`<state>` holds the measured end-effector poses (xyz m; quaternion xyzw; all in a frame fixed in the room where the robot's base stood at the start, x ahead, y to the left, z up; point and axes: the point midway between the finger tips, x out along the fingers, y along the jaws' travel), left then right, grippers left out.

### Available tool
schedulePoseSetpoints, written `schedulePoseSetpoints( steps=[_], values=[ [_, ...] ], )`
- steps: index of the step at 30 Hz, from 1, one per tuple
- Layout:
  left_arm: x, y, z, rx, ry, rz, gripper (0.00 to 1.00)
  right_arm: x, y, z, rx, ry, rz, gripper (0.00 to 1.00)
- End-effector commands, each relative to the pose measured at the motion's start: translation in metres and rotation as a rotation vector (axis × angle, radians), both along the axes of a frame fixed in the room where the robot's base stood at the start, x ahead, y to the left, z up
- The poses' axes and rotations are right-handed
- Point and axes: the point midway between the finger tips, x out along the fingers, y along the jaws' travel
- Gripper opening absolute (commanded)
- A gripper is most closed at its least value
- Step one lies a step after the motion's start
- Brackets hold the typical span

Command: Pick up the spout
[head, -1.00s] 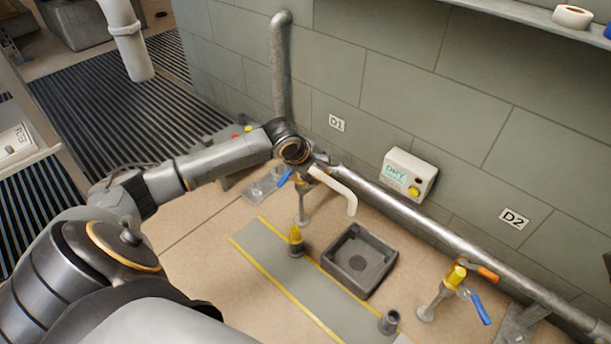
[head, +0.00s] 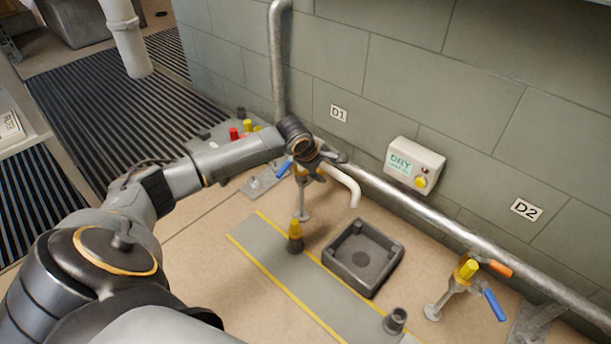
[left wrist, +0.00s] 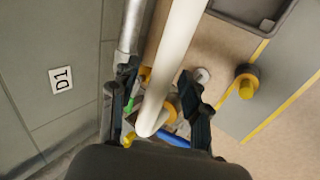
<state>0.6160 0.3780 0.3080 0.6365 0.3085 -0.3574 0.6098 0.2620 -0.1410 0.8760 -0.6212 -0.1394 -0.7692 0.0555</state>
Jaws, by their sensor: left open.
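The spout (head: 347,184) is a cream-white bent tube at the D1 valve, its free end hanging down toward the bench. In the left wrist view the spout (left wrist: 178,60) runs up through the middle of the picture. My left gripper (head: 333,158) is at the spout's valve end in the head view. In the left wrist view the open left gripper (left wrist: 158,82) has one dark finger on each side of the spout. I cannot tell whether either finger touches it. The gripper partly hides the D1 valve, whose blue handle (head: 284,169) shows. My right gripper is not in view.
A dark square tray (head: 398,262) sits on the bench beside the spout. A yellow-topped fitting (head: 295,232) stands near a yellow-lined grey strip. A metal pipe (head: 425,212) runs along the wall below a DRY display box (head: 414,164). The D2 valve (head: 462,278) stands at the right.

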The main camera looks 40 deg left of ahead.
Motion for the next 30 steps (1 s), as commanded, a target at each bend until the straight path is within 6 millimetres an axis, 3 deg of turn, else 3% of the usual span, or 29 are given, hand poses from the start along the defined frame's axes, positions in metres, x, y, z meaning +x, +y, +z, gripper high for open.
schedulePoseSetpoints(
  steps=[4,11,30],
  values=[
    [-0.0001,-0.0001,0.0005,0.000,0.000,0.000,0.45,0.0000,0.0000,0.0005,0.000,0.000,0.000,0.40],
    [-0.0003,-0.0002,0.0003,0.000,0.001,0.000,0.00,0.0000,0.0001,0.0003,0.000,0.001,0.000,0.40],
    [0.0008,0.0002,0.0026,0.001,-0.004,0.000,0.00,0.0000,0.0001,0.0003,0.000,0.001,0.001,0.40]
  ],
)
